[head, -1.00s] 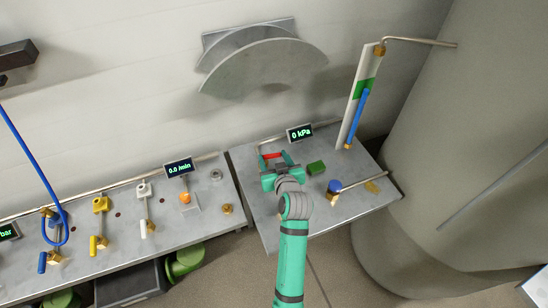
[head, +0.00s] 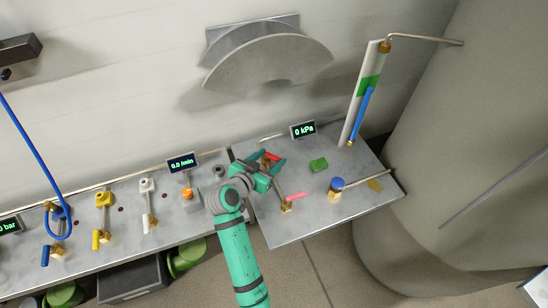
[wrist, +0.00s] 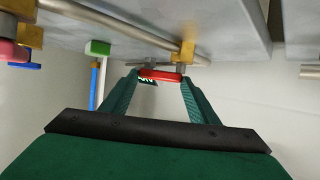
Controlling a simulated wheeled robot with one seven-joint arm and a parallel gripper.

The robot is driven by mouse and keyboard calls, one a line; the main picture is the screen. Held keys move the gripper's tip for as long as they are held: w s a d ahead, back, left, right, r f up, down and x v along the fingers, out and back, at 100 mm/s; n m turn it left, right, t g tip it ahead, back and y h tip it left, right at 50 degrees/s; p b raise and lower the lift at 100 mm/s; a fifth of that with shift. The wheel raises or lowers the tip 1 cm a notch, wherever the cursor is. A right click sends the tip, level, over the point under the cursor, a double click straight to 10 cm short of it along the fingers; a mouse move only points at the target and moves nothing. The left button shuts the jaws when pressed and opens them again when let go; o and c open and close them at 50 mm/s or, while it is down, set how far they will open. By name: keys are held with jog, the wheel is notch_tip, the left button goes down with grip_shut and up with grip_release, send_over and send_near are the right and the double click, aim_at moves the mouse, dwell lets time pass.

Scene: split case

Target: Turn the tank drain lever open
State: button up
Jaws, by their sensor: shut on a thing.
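A red lever handle (head: 271,155) is near the back left of the right-hand steel table. In the wrist view the red handle (wrist: 160,76) lies crosswise between the two teal fingers, next to a brass valve body (wrist: 187,52). My gripper (head: 273,160) is shut on this handle, and it also shows in the wrist view (wrist: 158,84). The fingers partly hide the handle and its base in the head view. No label naming the drain lever can be read.
A pink-red lever (head: 297,196) stands just right of my gripper. A green block (head: 319,164) and a blue knob (head: 337,183) are farther right. A display (head: 303,130) reads 0 kPa. The left bench (head: 125,220) carries several valves close to my forearm.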

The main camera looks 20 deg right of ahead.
jog(key=m+g+h, duration=0.1)
jog(key=a+m+g, duration=0.1)
jog(key=g, duration=0.1)
jog(key=a+m+g+h, duration=0.1)
jog(key=m, duration=0.1)
jog(key=shift+w+g+h, duration=0.2)
jog(key=shift+g+h, duration=0.1)
jog(key=shift+a+m+g+h, duration=0.15)
jog(key=shift+m+g+h, duration=0.15)
jog(key=shift+m+g, duration=0.8)
jog(key=shift+w+a+m+g, duration=0.15)
jog(key=shift+w+m+g, duration=0.15)
jog(key=shift+m+g, duration=0.5)
jog(key=shift+s+d+f, duration=0.1)
jog(key=shift+d, duration=0.1)
jog(key=shift+a, duration=0.15)
jog(key=shift+a, duration=0.15)
jog(key=o, duration=1)
jog(key=shift+a, duration=0.1)
jog(key=shift+o, duration=0.2)
